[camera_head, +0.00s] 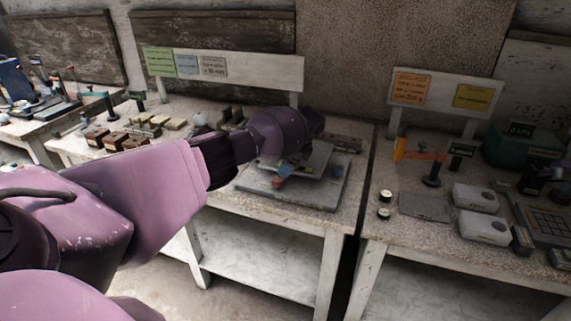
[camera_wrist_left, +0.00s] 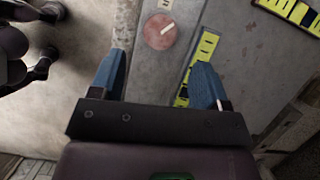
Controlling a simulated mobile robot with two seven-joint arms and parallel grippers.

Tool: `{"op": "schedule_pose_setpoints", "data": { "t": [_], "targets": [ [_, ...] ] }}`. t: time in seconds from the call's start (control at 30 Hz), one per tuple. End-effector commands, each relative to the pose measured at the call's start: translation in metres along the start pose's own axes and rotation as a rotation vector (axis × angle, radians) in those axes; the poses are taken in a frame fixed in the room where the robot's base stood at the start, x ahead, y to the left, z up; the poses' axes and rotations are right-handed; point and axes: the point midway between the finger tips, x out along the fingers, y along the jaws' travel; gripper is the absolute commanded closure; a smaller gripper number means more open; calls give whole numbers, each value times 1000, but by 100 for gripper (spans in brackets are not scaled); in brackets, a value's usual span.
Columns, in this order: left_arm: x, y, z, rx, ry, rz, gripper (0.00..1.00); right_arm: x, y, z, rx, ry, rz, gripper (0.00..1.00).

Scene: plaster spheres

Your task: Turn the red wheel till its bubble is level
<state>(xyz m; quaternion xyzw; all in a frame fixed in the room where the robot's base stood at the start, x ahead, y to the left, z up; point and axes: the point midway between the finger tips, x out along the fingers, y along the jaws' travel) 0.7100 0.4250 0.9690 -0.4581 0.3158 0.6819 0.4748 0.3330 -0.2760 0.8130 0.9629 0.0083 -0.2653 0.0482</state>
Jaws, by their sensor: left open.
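The red wheel (camera_wrist_left: 160,31) is a round disc with a pale mark, lying on a grey plate (camera_wrist_left: 240,60) in the left wrist view. In the head view a small red spot (camera_head: 278,183), likely the wheel, shows at the front of the grey plate stack (camera_head: 310,192). My left gripper (camera_wrist_left: 158,68) is open, its blue fingers spread and empty, with the wheel just beyond the fingertips. One yellow-and-black strip (camera_wrist_left: 207,46), perhaps a bubble vial, is partly hidden by the right-hand finger. Another yellow strip (camera_wrist_left: 288,11) is at the top right. I cannot make out a bubble.
The plate stack stands on a speckled table (camera_head: 240,215). Small blocks (camera_head: 130,137) and a white sphere (camera_head: 200,119) lie to its left. A gap separates it from the right table (camera_head: 400,235), which holds white boxes (camera_head: 484,227) and a green case (camera_head: 520,146).

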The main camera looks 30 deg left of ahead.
Motion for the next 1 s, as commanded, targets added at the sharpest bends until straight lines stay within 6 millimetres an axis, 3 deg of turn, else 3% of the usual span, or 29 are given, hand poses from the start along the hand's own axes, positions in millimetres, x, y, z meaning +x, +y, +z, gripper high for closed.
{"op": "schedule_pose_setpoints", "data": {
  "t": [0.23,0.73,0.87,1.0],
  "targets": [
    [-15,5,6,-1,-3,5,30,-9,1,-21,3,12,1,57],
    [-15,5,2,-10,3,-11,30,-10,1,-22,5,12,1,57],
    [-23,-7,-19,-78,57,-131,30,-10,1,-22,5,12,1,57],
    [-32,-13,-73,-187,224,-343,30,-10,1,-22,5,13,1,57]
  ]
}}
